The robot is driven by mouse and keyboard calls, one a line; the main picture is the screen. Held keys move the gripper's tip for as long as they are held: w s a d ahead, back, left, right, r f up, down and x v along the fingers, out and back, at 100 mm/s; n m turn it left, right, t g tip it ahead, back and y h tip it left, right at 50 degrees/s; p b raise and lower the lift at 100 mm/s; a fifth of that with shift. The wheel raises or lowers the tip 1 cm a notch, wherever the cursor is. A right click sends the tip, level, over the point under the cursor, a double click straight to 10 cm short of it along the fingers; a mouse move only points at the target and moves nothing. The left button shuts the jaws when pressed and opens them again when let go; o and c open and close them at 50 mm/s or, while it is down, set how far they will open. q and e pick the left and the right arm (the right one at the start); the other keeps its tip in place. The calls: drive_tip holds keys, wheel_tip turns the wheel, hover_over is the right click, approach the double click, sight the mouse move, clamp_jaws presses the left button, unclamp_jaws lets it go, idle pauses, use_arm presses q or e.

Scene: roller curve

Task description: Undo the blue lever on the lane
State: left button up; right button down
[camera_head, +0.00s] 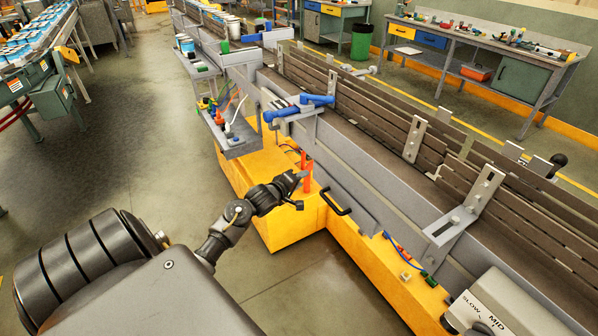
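The blue lever (317,99) sits on a grey bracket at the near side rail of the lane (345,112), near the picture's middle. Its blue arm slants down to the left, with a dark part beside it. My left gripper (302,190) is below the lever, clearly apart from it, in front of the yellow base. It is small and dark here, and I cannot make out whether its fingers are apart. My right gripper is out of the picture.
A black handle (335,203) sticks out of the yellow base (262,210) just right of my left gripper. A grey side tray (240,142) with small coloured parts hangs left of the lever. A white dial housing (510,306) is at lower right. The floor at left is clear.

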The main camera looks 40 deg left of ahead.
use_arm(q)
wheel_tip(320, 180, down, 7)
drive_tip(key=s+d+m+g, duration=0.1)
drive_tip(key=shift+s+r+b, duration=0.15)
drive_tip(key=shift+r+b, duration=0.05)
drive_tip(key=shift+b, duration=0.25)
